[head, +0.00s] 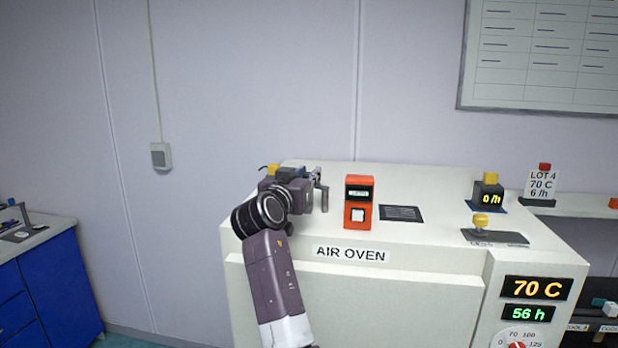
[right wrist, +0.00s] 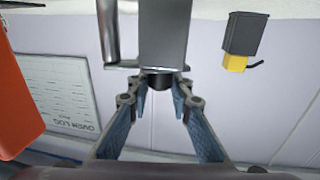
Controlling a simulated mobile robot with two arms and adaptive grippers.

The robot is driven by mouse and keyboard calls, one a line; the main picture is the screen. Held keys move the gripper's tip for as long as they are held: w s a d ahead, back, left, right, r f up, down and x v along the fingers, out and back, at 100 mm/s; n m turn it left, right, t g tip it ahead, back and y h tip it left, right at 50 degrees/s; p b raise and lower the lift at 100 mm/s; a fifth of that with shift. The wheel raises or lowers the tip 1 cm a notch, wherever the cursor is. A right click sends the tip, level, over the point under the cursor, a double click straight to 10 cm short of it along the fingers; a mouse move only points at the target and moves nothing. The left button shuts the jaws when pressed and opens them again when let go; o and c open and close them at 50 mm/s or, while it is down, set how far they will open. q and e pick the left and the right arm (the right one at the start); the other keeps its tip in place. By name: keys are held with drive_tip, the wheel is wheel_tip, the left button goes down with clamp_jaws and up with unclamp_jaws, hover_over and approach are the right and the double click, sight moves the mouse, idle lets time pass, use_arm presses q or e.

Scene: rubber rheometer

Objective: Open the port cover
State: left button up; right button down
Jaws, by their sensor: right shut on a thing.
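My right gripper (head: 319,190) is over the left part of the top of the air oven (head: 400,285). In the right wrist view the gripper (right wrist: 160,88) is shut on a short dark knob (right wrist: 158,81) at the end of a grey metal block (right wrist: 164,32). The block may be the port cover, but I cannot be sure. A metal rod (right wrist: 108,30) stands beside the block. In the head view the gripper and forearm hide most of this spot. My left gripper is not in view.
An orange device (head: 358,215) stands just right of the gripper, with a black panel (head: 402,214) beside it. A black and yellow piece (right wrist: 242,42) is near the block. A yellow-knobbed plate (head: 494,237) and black counter (head: 488,194) are farther right.

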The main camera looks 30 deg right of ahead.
drive_tip(key=c, duration=1.7)
unclamp_jaws()
drive_tip(key=shift+v, duration=3.8)
